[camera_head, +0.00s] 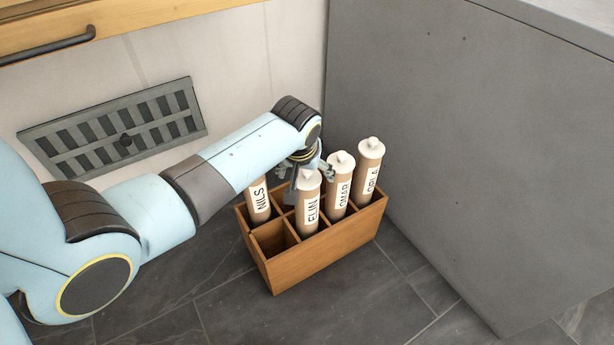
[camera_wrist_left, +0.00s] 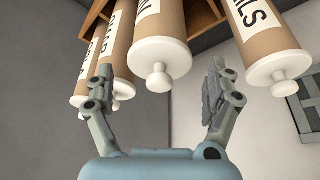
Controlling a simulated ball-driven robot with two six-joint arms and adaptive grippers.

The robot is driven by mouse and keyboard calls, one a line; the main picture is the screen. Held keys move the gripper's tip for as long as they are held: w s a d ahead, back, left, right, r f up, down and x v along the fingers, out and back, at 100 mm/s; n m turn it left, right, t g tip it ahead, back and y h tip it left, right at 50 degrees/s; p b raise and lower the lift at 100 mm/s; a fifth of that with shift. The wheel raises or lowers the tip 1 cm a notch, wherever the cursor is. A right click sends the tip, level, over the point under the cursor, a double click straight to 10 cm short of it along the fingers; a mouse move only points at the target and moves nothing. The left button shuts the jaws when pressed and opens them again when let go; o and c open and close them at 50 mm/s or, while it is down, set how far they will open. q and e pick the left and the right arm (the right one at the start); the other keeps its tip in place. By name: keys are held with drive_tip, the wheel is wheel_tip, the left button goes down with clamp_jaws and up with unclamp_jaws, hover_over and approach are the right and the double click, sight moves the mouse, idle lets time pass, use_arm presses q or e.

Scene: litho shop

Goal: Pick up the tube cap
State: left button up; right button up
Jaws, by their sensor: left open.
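Several brown tubes with white knobbed caps and name labels stand in a wooden box. The ELIN tube's cap (camera_head: 309,180) is the nearest to my left gripper (camera_head: 309,176); it also shows in the left wrist view (camera_wrist_left: 159,62). The gripper is open and empty above the box, its fingers on either side of the ELIN cap in the wrist view. I cannot tell any contact. The OMAR cap (camera_head: 342,159) and ORLA cap (camera_head: 371,146) are to the right. The NILS cap (camera_wrist_left: 278,68) is hidden by my arm in the head view.
The wooden box (camera_head: 320,255) stands on dark floor tiles; its front-left compartment is empty. A large grey block (camera_head: 460,130) rises close on the right. A wall with a metal vent grille (camera_head: 118,127) is behind. The floor in front is clear.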

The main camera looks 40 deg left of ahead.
use_arm(q)
drive_tip(key=c, duration=0.9)
drive_tip(key=shift+r, duration=0.1)
